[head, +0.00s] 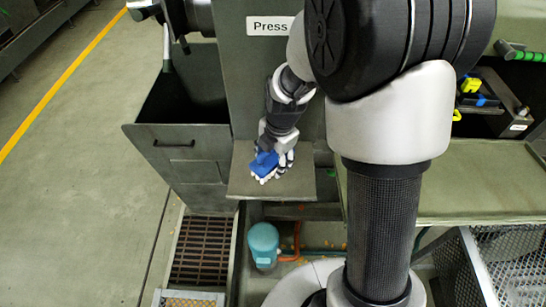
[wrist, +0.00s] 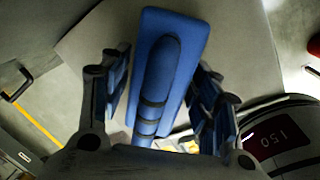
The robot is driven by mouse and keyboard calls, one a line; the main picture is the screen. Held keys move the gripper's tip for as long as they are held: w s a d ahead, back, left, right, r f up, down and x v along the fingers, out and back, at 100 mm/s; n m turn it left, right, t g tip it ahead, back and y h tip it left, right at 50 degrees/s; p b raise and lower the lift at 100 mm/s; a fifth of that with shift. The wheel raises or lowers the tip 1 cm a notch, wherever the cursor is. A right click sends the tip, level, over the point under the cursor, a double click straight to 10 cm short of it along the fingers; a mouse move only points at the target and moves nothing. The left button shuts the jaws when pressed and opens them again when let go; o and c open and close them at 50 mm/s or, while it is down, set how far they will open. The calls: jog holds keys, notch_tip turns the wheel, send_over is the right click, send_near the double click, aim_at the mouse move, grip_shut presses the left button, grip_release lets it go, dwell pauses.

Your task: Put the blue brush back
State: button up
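The blue brush (head: 265,161) rests on a small grey shelf (head: 240,185) on the front of the press, with pale tufts showing at its lower edge. In the wrist view the brush (wrist: 165,70) has a flat blue back and a long raised blue grip with dark bands. My gripper (head: 277,158) is right over the brush, pointing down. In the wrist view my gripper (wrist: 160,95) is open, with one blue-padded finger on each side of the raised grip and gaps between. Contact with the brush's edges cannot be told.
A grey bin (head: 180,150) stands left of the shelf. A sign reading "Press" (head: 269,26) is above. A teal motor (head: 264,243) is below. Open floor lies left.

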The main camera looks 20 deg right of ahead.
jog(key=shift+o, duration=0.6)
jog(key=shift+r, duration=0.3)
notch_tip(320, 180, up, 11)
jog(key=s+p, duration=0.2)
jog(key=p, duration=0.2)
jog(key=s+r+m+t, duration=0.1)
jog(key=s+r+m, duration=0.4)
jog(key=s+m, duration=0.5)
jog(key=s+r+m+t, duration=0.2)
jog(key=s+r+m, duration=0.4)
jog(key=s+m, duration=0.3)
jog(key=shift+s+r+m+h, duration=0.2)
jog(key=shift+s+m+h, duration=0.2)
jog(key=shift+m, duration=1.8)
jog(key=shift+w, duration=0.1)
